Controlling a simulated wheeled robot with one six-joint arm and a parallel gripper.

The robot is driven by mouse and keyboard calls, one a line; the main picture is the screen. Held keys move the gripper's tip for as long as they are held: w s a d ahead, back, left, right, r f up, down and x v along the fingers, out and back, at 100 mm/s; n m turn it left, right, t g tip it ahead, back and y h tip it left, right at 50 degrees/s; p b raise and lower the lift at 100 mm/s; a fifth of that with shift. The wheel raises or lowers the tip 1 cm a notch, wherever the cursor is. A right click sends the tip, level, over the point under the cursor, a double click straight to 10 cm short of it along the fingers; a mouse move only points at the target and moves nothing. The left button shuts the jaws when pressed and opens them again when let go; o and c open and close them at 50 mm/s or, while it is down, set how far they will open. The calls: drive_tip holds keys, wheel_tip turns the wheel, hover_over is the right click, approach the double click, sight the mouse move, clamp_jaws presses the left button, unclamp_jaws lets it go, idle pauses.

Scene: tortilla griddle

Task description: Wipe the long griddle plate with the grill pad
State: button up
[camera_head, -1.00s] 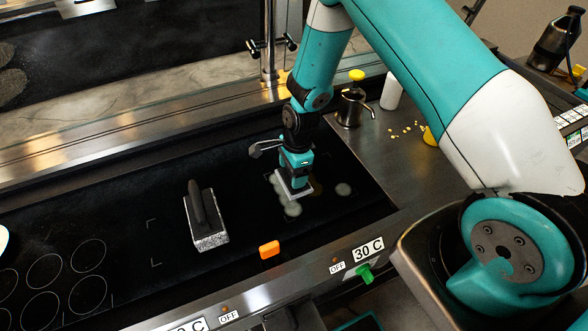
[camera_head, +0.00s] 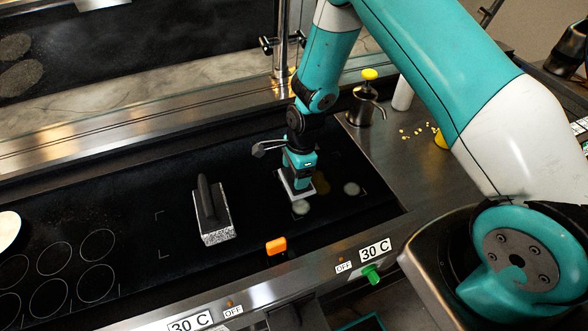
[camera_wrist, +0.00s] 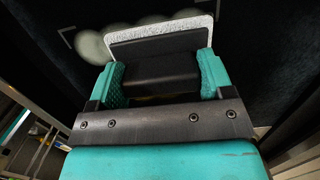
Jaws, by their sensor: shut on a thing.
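My gripper (camera_head: 298,178) is shut on the grill pad (camera_head: 297,194), a pale flat pad with a black grip block. It holds the pad down at the surface of the long black griddle plate (camera_head: 130,190), near its right end. In the wrist view my gripper (camera_wrist: 160,80) has the black block between its teal fingers, with the pad's pale edge (camera_wrist: 160,30) beyond. Pale round smudges lie on the plate, one just below the pad (camera_head: 301,207) and one to its right (camera_head: 352,188). A faint brownish stain (camera_head: 322,186) lies between. The plate under the pad is hidden.
A grey block with a black handle (camera_head: 213,222) stands on the plate left of the pad. An orange block (camera_head: 276,246) sits at the front edge. A metal pot with a yellow top (camera_head: 367,110) stands on the right counter. A metal post (camera_head: 281,50) rises behind.

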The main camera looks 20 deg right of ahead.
drive_tip(key=shift+s+d+f, duration=0.2)
drive_tip(key=shift+s+d, duration=0.1)
drive_tip(key=shift+s, duration=0.2)
drive_tip(key=shift+w, duration=0.2)
drive_tip(key=shift+w+a+r, duration=0.2)
drive_tip(key=shift+w+a, duration=0.4)
drive_tip(key=shift+a, duration=0.1)
drive_tip(key=shift+d, duration=0.1)
drive_tip(key=shift+s+d+f, duration=0.1)
drive_tip(key=shift+d, duration=2.3)
drive_tip(key=shift+d, duration=2.5)
